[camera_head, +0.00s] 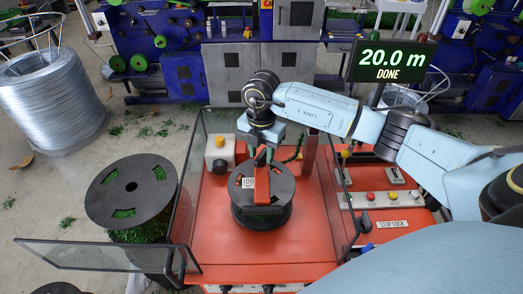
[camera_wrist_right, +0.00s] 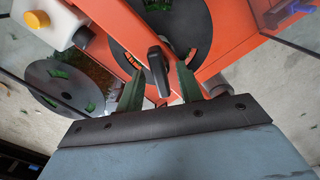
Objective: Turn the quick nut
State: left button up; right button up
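The quick nut (camera_wrist_right: 158,68) is a black lever-shaped knob at the centre of the spool, in front of an orange-red bar. In the head view its dark top (camera_head: 261,157) shows just under my right gripper (camera_head: 268,146). The black spool (camera_head: 250,214) sits upright on the orange machine. In the right wrist view my right gripper (camera_wrist_right: 159,88) is open, with one dark green finger on each side of the nut. Gaps show between the fingers and the nut. My left gripper is in neither view.
Clear guard panels (camera_head: 335,190) stand around the spool. An open panel (camera_head: 95,256) sticks out at the left. A second spool (camera_head: 130,188) stands left of the machine. Buttons (camera_head: 368,197) line the right side. A display (camera_head: 390,60) reads 20.0 m DONE.

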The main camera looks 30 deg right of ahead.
jog(key=shift+c, duration=0.2)
grip_shut()
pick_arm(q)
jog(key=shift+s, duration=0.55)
